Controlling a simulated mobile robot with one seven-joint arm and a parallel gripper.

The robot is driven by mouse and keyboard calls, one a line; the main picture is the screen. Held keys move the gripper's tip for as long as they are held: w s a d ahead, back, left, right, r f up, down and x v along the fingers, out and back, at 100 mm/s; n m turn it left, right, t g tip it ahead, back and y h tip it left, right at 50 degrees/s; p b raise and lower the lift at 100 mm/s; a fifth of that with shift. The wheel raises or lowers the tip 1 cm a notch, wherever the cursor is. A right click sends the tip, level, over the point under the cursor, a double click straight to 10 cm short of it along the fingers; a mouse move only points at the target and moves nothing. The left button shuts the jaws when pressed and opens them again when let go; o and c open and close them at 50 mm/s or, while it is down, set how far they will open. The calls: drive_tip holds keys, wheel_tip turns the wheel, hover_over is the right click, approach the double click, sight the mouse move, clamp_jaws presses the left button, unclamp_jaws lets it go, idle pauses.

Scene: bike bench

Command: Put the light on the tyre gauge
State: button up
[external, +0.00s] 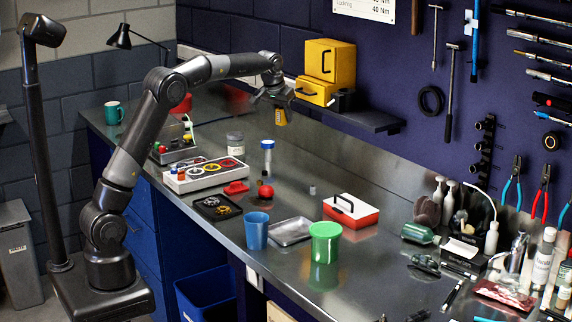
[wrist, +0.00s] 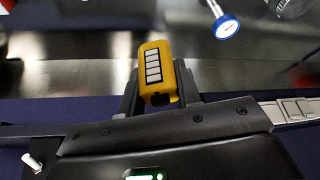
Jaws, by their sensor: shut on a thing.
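The light is a small yellow block with a row of pale panels (wrist: 153,70) on its face. My gripper (wrist: 158,98) is shut on it, with a finger on each side. In the external view the light (external: 281,118) hangs below my gripper (external: 278,103), in the air above the bench. A round blue-rimmed thing with a pale face and a metallic stem (wrist: 227,27), which looks like the tyre gauge, is at the top of the wrist view. In the external view an upright blue-topped thing (external: 267,145) stands below the light; I cannot tell surely that it is the same one.
A grey jar (external: 235,142) and a tray with coloured rings (external: 204,175) stand to the left. A red-and-white box (external: 351,211), a blue cup (external: 257,231) and a green cup (external: 325,243) stand nearer. A wall shelf (external: 375,119) with yellow boxes is right of my gripper.

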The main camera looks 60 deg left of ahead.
drive_tip(key=w+a+r+n, duration=0.1)
drive_tip(key=a+r, duration=0.2)
drive_tip(key=a, duration=0.3)
drive_tip(key=n+g+y, duration=0.1)
drive_tip(key=n, duration=0.3)
hover_over(268, 141)
wheel_tip(268, 141, down, 5)
drive_tip(key=shift+y, duration=0.3)
drive_tip(key=f, duration=0.5)
drive_tip(key=shift+w+a, duration=0.15)
drive_tip(key=shift+a, duration=0.05)
drive_tip(key=shift+f, duration=2.55)
drive_tip(key=o, duration=1)
drive_tip(key=shift+f, duration=0.15)
